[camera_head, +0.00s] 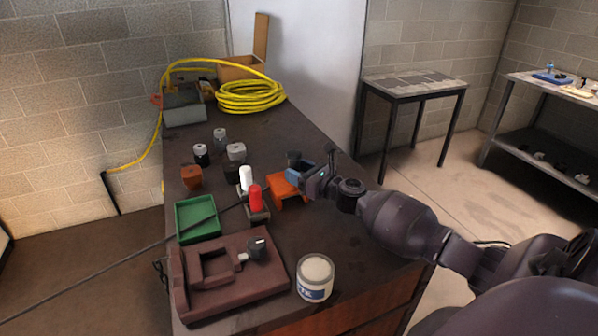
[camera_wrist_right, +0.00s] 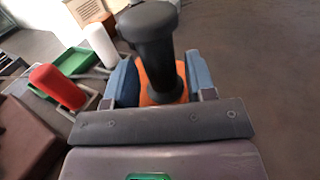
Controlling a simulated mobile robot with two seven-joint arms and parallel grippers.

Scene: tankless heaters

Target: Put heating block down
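A black, knob-topped piece (camera_wrist_right: 152,35) stands up between the blue fingers of my right gripper (camera_wrist_right: 163,85) in the right wrist view. Orange shows behind its shaft, between the fingers. In the head view an orange piece (camera_head: 287,191) is low at the table's middle, under and left of my right gripper (camera_head: 300,172), with a dark round top (camera_head: 294,157) beside the fingers. I take the orange and black piece to be the heating block, but its label cannot be read. The fingers flank it; whether they press on it is unclear. My left gripper is not in view.
The dark table (camera_head: 322,228) holds a white and a red cylinder, a green tray (camera_head: 197,219), a maroon fixture (camera_head: 228,290) and a white tin (camera_head: 315,279) close by. Coiled yellow hose (camera_head: 250,97) lies at the back. Bare tabletop shows right of the tin.

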